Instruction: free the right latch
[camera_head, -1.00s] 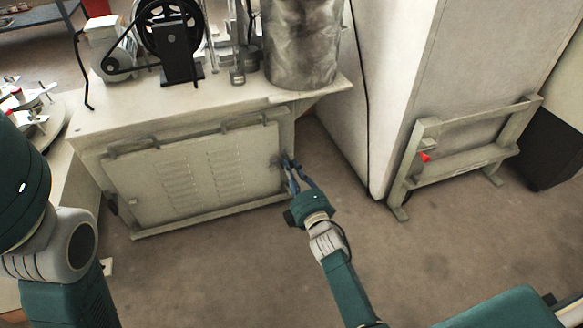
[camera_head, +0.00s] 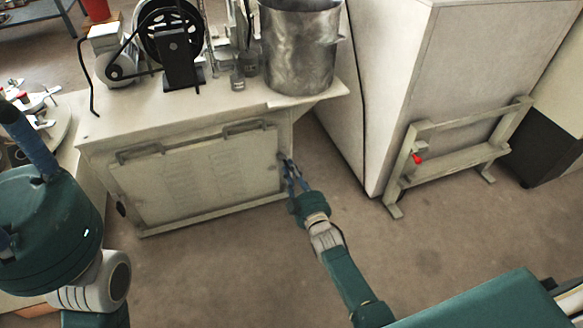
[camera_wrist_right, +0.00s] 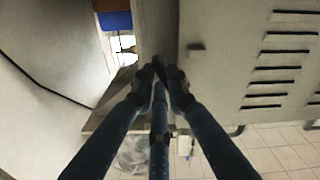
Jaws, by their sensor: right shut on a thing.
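The pale panel (camera_head: 190,180) with louvre slots covers the front of the machine's bench base. My right gripper (camera_head: 287,164) is at the panel's upper right edge, its blue fingers reaching to the edge. In the right wrist view the three fingers of the right gripper (camera_wrist_right: 160,75) come together, shut on the right latch, which their tips largely hide.
A metal pot (camera_head: 300,50) and a belt-driven wheel (camera_head: 170,30) stand on the bench top (camera_head: 150,115). A large pale cabinet (camera_head: 385,70) stands to the right, with a frame (camera_head: 450,165) and red knob (camera_head: 417,159). The floor in front is clear.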

